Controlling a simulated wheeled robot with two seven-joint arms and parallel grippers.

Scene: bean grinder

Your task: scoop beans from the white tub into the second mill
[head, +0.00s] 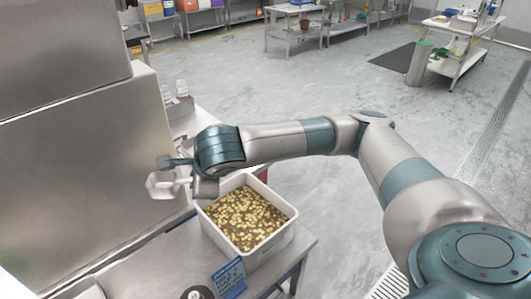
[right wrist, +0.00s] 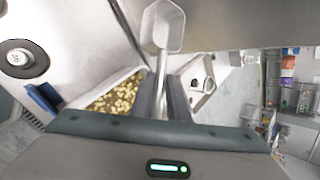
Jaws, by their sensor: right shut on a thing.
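The white tub (head: 273,237) stands on the steel bench, full of yellow-brown beans (head: 243,216). Part of the beans (right wrist: 117,97) also shows in the right wrist view. My right gripper (head: 184,177) is left of the tub's back edge and above the bench. It is shut on the handle of a white scoop (head: 160,186). In the right wrist view the scoop (right wrist: 163,28) points away from the fingers (right wrist: 164,92), and its bowl looks empty. A large steel machine body (head: 85,165) is just left of the scoop. I cannot tell which part is the second mill. My left gripper is not in view.
A blue sign (head: 228,278) and a dark round knob (head: 198,293) are at the bench's front. Small bottles (head: 182,90) stand behind the steel machine. Open grey floor (head: 300,100) lies beyond the bench, with shelves and carts farther back.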

